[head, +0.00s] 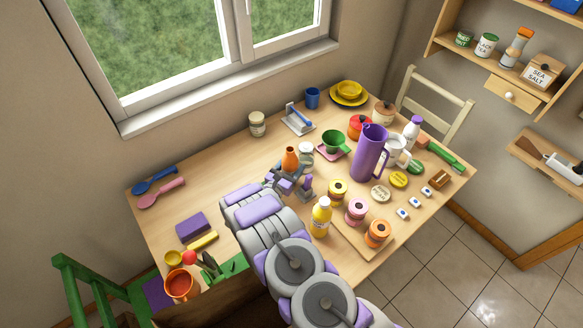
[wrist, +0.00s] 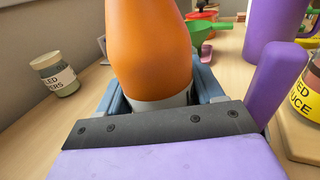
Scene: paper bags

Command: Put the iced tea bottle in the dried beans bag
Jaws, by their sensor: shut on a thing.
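My gripper (head: 288,178) is shut on an orange bottle (head: 290,157) over the middle of the table. The orange bottle fills the upper middle of the wrist view (wrist: 152,45), upright between the blue-grey fingers, with a grey band at its lower end. No label shows on it, so I cannot read whether it is the iced tea. I see no readable dried beans bag. A dark brown surface (head: 205,312) at the bottom edge of the head view may be part of a bag, but it is cut off and partly hidden by my arm.
Several tins stand near the front right. Spoons (head: 161,194) lie at the left. The table's left middle has free room.

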